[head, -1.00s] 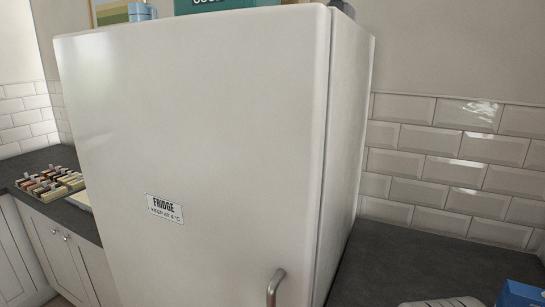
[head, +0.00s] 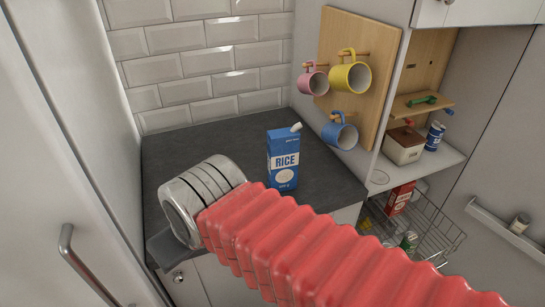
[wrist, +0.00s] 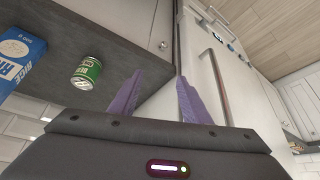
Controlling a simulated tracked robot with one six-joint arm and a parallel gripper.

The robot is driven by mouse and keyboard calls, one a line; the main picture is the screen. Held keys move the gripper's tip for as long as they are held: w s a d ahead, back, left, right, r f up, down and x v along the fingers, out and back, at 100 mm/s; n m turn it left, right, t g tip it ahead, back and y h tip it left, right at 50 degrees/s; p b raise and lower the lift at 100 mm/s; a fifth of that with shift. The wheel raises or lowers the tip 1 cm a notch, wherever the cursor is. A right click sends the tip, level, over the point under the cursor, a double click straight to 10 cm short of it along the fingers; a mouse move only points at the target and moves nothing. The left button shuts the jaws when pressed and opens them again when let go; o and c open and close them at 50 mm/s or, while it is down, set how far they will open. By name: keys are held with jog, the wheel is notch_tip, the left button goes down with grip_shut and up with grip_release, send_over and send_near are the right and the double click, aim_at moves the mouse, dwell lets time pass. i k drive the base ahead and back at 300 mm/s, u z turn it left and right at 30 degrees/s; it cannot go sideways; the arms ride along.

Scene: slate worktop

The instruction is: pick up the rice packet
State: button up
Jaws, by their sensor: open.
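The rice packet (head: 284,163) is a blue upright carton with a white label and a pale spout on top. It stands on the dark worktop, beyond my arm in the head view. In the wrist view the packet (wrist: 20,62) is at the left edge, partly cut off. My gripper (wrist: 160,78) shows two purple fingers, apart and with nothing between them. The packet lies well to the left of the fingers there. In the head view my red ribbed arm and silver wrist cross the front of the worktop; the fingers cannot be made out.
A green can (wrist: 88,72) stands on the worktop between packet and fingers in the wrist view. The white fridge (head: 60,130) borders the worktop on the left. Worktop behind the packet is clear.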

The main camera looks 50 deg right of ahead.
aim_at(284, 144)
jog(key=z, duration=1.15)
jog(key=k, duration=0.9)
jog(key=z, duration=0.25)
jog(key=i, duration=1)
jog(key=u, duration=0.05)
